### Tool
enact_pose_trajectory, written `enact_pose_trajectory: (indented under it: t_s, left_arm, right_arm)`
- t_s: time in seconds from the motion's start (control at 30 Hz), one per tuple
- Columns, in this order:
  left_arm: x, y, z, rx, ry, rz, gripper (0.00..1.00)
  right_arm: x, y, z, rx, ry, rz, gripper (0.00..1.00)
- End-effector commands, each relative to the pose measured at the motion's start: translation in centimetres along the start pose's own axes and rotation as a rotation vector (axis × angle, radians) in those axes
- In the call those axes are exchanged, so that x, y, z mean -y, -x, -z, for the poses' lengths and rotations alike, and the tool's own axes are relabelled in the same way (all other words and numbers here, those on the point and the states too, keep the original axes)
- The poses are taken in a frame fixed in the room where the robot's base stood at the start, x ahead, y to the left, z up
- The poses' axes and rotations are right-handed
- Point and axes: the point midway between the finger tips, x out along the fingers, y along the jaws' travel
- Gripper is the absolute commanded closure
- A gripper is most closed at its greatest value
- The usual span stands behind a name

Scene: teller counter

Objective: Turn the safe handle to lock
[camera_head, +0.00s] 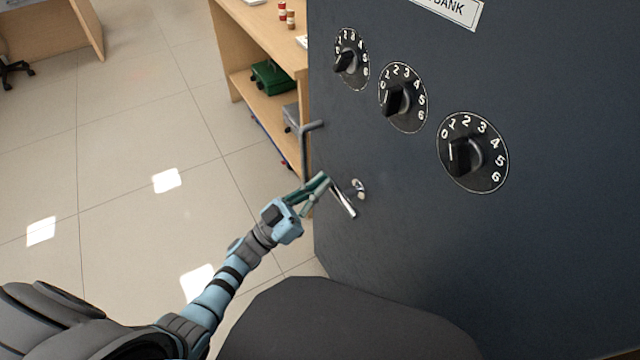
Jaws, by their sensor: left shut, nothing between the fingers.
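The dark grey safe (400,240) fills the right side of the head view. Its small chrome handle (343,199) sits low near the door's left edge, beside a round chrome hub (358,188). The lever slants from upper left to lower right. My left gripper (323,182) is shut and empty, its green fingertips at the upper left end of the lever. I cannot tell whether they touch it. My right gripper is not in view.
Three black number dials (472,152) run diagonally across the door above the handle. A grey bar handle (305,150) stands out at the door's left edge. A wooden shelf (262,40) holds a green box (272,76). The tiled floor at left is clear.

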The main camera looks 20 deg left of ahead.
Motion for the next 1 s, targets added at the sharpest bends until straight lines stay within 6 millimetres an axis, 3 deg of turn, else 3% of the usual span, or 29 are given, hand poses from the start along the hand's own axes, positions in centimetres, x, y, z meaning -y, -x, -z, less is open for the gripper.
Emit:
enact_pose_trajectory:
  t_s: [0.2, 0.4, 0.5, 0.7, 0.8, 1.0]
  left_arm:
    - [0.0, -0.3, 0.7, 0.0, -0.001, 0.0, 1.0]
    - [0.0, -2.0, 5.0, 0.0, -0.001, 0.002, 1.0]
    - [0.1, 2.4, 3.6, 0.006, -0.001, 0.003, 1.0]
    - [0.2, 7.5, 3.6, 0.003, -0.001, 0.004, 1.0]
    - [0.2, 8.5, 3.7, 0.001, -0.002, 0.003, 1.0]
    - [0.2, 8.8, 3.8, -0.001, -0.003, 0.003, 1.0]
  right_arm:
    - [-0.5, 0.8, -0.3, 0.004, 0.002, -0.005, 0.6]
    - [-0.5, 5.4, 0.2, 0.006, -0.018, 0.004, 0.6]
    - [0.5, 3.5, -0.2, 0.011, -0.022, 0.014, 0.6]
    - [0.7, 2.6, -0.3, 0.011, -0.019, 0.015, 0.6]
    - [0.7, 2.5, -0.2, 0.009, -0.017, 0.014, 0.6]
    - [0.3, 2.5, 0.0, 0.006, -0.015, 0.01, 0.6]
